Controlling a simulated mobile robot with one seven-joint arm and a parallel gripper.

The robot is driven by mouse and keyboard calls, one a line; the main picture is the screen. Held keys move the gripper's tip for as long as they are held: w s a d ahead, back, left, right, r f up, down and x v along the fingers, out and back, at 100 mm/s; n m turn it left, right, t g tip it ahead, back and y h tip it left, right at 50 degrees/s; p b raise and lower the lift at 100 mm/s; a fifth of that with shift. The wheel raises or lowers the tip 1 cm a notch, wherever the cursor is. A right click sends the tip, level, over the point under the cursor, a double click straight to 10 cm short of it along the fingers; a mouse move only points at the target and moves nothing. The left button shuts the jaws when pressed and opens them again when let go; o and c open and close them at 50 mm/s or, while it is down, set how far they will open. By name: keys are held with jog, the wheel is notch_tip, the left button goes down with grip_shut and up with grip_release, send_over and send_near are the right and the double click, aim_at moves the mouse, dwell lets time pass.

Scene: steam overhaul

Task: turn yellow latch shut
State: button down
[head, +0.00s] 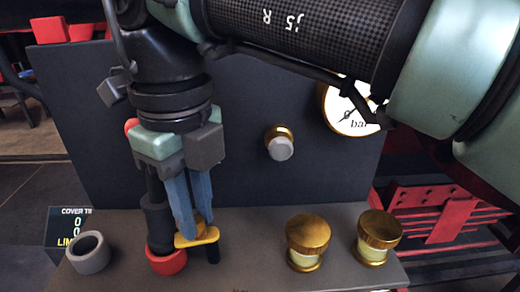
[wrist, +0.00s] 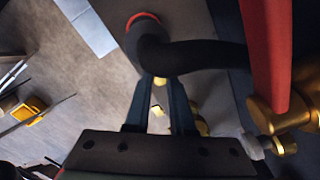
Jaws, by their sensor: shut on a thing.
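The yellow latch (head: 198,238) is a short flat bar low on the panel's ledge, beside a black upright fitting (head: 157,225) with a red collar (head: 167,262). My gripper (head: 196,225) points down with its blue-grey fingers closed on the latch. In the wrist view my gripper (wrist: 161,82) shows two dark fingers close together, with small bits of yellow (wrist: 158,110) between them. A black bent pipe (wrist: 200,56) with a red ring crosses just beyond the fingertips. The fingers hide part of the latch, and its exact angle is hard to tell.
A grey ring (head: 88,252) stands left on the ledge (head: 250,255). Two brass-capped fittings (head: 308,240) (head: 378,232) stand to the right. A brass and grey knob (head: 280,143) and a round gauge (head: 345,108) are on the upright panel (head: 240,100), behind my arm.

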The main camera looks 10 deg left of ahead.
aim_at(197, 219)
jog(key=shift+w+r+m, duration=0.1)
jog(key=shift+m, duration=0.4)
jog(key=c, duration=0.8)
grip_release()
jog(key=shift+o, duration=0.2)
notch_tip(197, 219, up, 13)
jog(key=p, duration=1.1)
